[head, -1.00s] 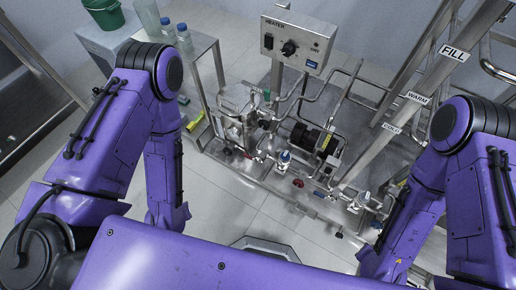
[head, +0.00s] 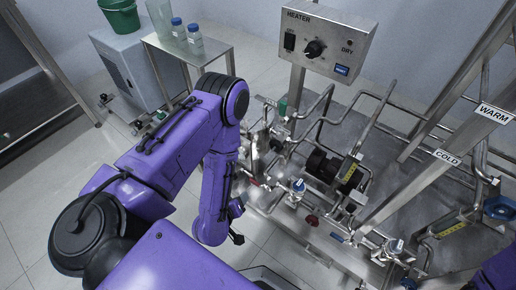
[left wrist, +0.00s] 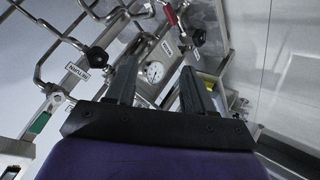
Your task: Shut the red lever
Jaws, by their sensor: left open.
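A red lever (left wrist: 170,14) shows at the top of the left wrist view, on a pipe fitting beside a black round knob (left wrist: 197,37). A small red part (head: 253,182) low on the left of the pipe skid in the head view may be the same lever; it is too small to be sure. My left gripper (left wrist: 158,66) is open and empty, its two dark fingers pointing toward the skid with the lever beyond them. In the head view the left gripper (head: 237,238) is beside the skid's left front, partly hidden by my arm. My right gripper is out of view.
The heater box (head: 325,42) stands above the pipes. A blue-capped valve (head: 298,187) and red knob (head: 311,220) are along the skid's front.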

